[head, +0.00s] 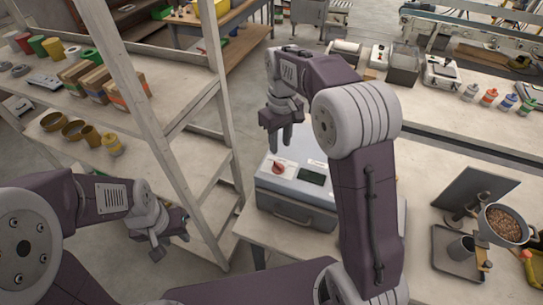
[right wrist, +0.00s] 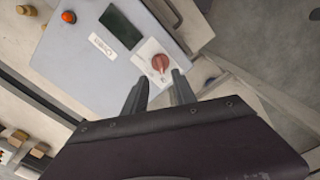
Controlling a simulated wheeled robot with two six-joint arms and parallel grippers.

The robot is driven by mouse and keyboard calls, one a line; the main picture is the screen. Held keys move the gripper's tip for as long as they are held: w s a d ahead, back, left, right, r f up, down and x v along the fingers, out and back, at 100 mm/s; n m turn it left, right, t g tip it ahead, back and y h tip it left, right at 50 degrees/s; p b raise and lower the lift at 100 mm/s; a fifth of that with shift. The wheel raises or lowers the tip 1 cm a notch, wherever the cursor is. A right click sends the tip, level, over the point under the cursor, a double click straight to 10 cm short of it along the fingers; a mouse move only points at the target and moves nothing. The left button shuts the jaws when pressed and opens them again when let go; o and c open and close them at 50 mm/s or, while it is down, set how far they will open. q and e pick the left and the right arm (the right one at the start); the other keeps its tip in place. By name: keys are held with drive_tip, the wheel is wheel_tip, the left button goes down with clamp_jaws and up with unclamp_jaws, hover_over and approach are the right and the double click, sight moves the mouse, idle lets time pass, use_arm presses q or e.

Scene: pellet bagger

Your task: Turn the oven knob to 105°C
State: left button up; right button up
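The oven (head: 292,214) is a light grey-blue box on the bench, with a red knob (head: 278,167) on a white plate and a dark display (head: 312,176). In the right wrist view the knob (right wrist: 160,63) sits just beyond the fingertips, between their lines; the dial marks are too small to read. My right gripper (head: 281,145) points down above the knob. Its two fingers (right wrist: 158,80) stand apart with nothing between them, and no contact with the knob shows. My left gripper (head: 172,240) is low at the left, away from the oven, its fingers apart and empty.
A wooden shelf rack (head: 170,125) with boxes and cups stands left of the oven. To the right are a dark tilted panel (head: 478,195) and a pan of pellets (head: 506,224). An orange-red button (right wrist: 68,17) sits on the oven top.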

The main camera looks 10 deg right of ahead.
sight(279, 165)
drive_tip(key=shift+s+d+f, duration=0.45)
drive_tip(key=shift+f, duration=0.3)
drive_tip(key=f, duration=0.2)
drive_tip(key=a+f, duration=0.1)
drive_tip(key=f, duration=0.1)
drive_tip(key=w+f, duration=0.1)
drive_tip(key=f, duration=0.1)
drive_tip(key=shift+w+a+f+p, duration=0.1)
drive_tip(key=shift+a+f+p, duration=0.05)
drive_tip(key=shift+f+p, duration=0.2)
drive_tip(key=shift+s+d+f, duration=0.3)
drive_tip(key=shift+d+f, duration=0.05)
drive_tip(key=shift+f, duration=0.05)
drive_tip(key=shift+w+a, duration=0.15)
drive_tip(key=shift+a, duration=0.05)
drive_tip(key=c, duration=0.3)
clamp_jaws()
